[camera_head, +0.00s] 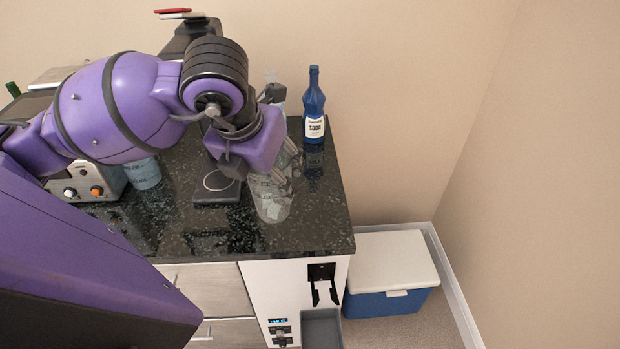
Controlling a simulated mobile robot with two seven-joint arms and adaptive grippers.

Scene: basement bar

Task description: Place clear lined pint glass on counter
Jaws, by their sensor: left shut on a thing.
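A clear pint glass (271,208) with faint line markings is near the front right of the black speckled counter (225,240). My left gripper (260,168) reaches over the counter from the left and is shut on this glass. The glass looks upright, with its upper part partly hidden by the gripper and wrist. I cannot tell whether its base touches the counter. My right gripper is not in view.
A blue bottle (314,108) stands at the back right of the counter. A dark square device (214,185) is left of the glass. A bluish glass (143,174) stands beside a knobbed appliance (90,186). A blue-and-white cooler (390,270) sits on the floor at right.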

